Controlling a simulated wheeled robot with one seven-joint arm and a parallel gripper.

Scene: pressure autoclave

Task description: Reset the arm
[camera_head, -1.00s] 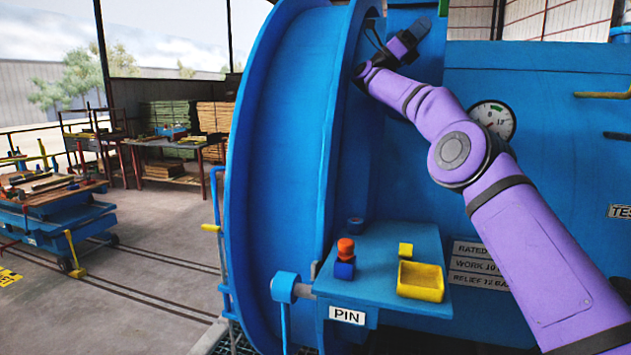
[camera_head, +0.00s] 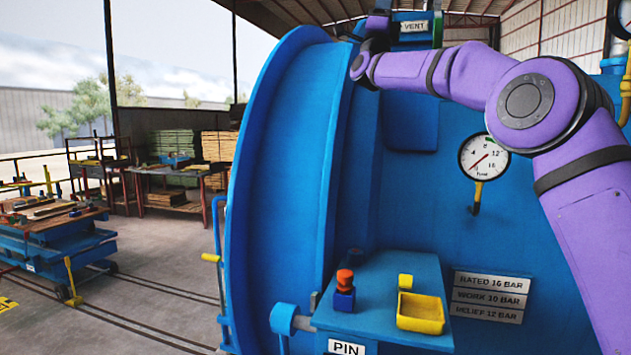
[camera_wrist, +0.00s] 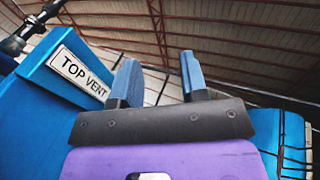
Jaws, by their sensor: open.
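My gripper (camera_wrist: 158,82) is open and empty in the wrist view, its two blue-grey fingers apart and pointing up toward the roof. In the head view my purple arm reaches up from the right, and its end is near the top edge of the picture, with the fingers out of sight. The blue autoclave (camera_head: 430,230) fills the middle and right. Its top vent label (camera_wrist: 82,74) is left of my gripper in the wrist view, and the vent sign (camera_head: 413,27) also shows in the head view.
A pressure gauge (camera_head: 484,157) is on the autoclave below my arm. A blue shelf (camera_head: 385,300) holds a red-topped pin piece (camera_head: 345,290) and a yellow tray (camera_head: 420,313). A blue cart (camera_head: 55,245) stands at the left, with open floor around it.

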